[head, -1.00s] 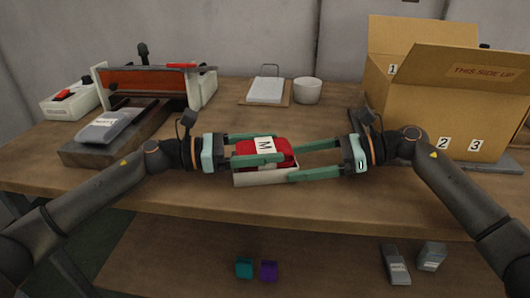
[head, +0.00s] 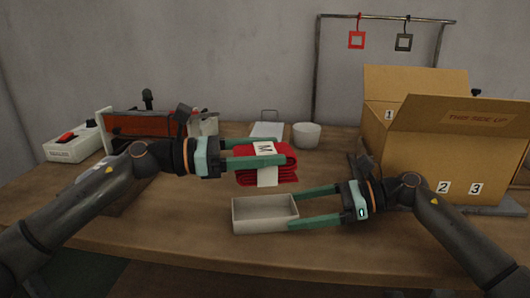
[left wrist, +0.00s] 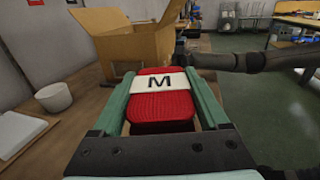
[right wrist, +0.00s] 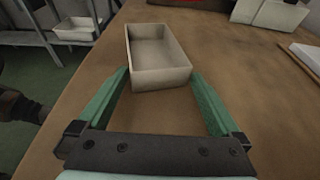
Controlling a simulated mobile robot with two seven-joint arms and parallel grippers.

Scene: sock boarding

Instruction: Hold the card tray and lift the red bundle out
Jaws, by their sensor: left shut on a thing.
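The red bundle (head: 284,162), with a white band marked M, is between the fingers of my left gripper (head: 253,153), which is shut on it. It hangs above and apart from the tray. In the left wrist view the bundle (left wrist: 160,105) sits level between both fingers. The pale card tray (head: 265,226) is empty on the bench. My right gripper (head: 292,208) has its fingertips against both sides of the tray's right end. The right wrist view shows the tray (right wrist: 162,80) between those fingers, its inside bare.
An open cardboard box (head: 405,160) stands at the right. A white bowl (head: 306,135) and a clipboard (head: 267,130) are behind the bundle. A white switch box (head: 73,143) is at the far left. A rack (head: 385,17) with two hanging frames stands behind. The front bench strip is clear.

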